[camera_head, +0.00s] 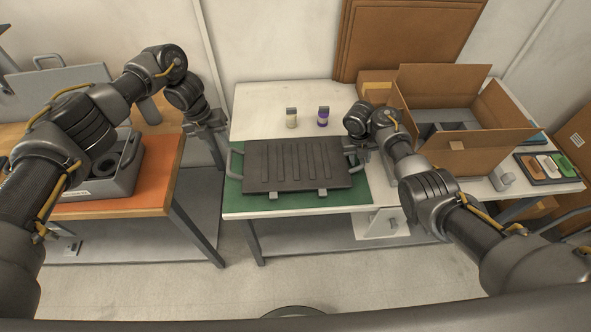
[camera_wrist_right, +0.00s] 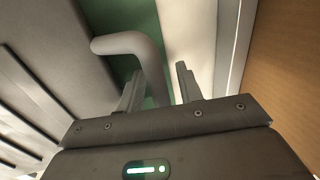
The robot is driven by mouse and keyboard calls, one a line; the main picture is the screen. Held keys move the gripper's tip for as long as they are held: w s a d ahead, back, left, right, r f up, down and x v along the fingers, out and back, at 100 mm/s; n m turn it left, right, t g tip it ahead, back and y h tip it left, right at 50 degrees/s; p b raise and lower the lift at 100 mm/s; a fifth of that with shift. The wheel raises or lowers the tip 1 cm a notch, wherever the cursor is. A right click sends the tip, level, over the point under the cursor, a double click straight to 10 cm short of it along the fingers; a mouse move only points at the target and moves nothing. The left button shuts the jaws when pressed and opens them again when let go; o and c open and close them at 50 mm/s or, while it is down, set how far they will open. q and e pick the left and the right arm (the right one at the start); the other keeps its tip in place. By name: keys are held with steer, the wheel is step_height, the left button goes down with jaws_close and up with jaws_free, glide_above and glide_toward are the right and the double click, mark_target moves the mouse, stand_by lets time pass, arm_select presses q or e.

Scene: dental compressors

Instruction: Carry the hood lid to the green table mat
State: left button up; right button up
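The hood lid (camera_head: 297,165) is a dark grey ribbed panel with a light grey handle at each side. It lies flat over the green table mat (camera_head: 345,197), whose green shows around its edges. In the right wrist view, the right handle (camera_wrist_right: 150,62) runs between the fingers of my right gripper (camera_wrist_right: 160,90). Those fingers stand apart, with a gap showing beside the handle. In the head view, my right gripper (camera_head: 362,155) is at the lid's right end. My left gripper (camera_head: 217,147) is beside the lid's left handle (camera_head: 232,160); its finger opening is too small to tell.
An orange-topped table (camera_head: 150,192) with a grey housing (camera_head: 112,178) stands left, across a gap. Two small bottles (camera_head: 291,118) (camera_head: 323,116) stand behind the lid. An open cardboard box (camera_head: 485,154) and a tray of coloured items (camera_head: 548,168) are at the right.

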steer(key=shift+a+r, duration=0.2)
steer(key=shift+r, duration=0.3)
steer(key=v, duration=1.1)
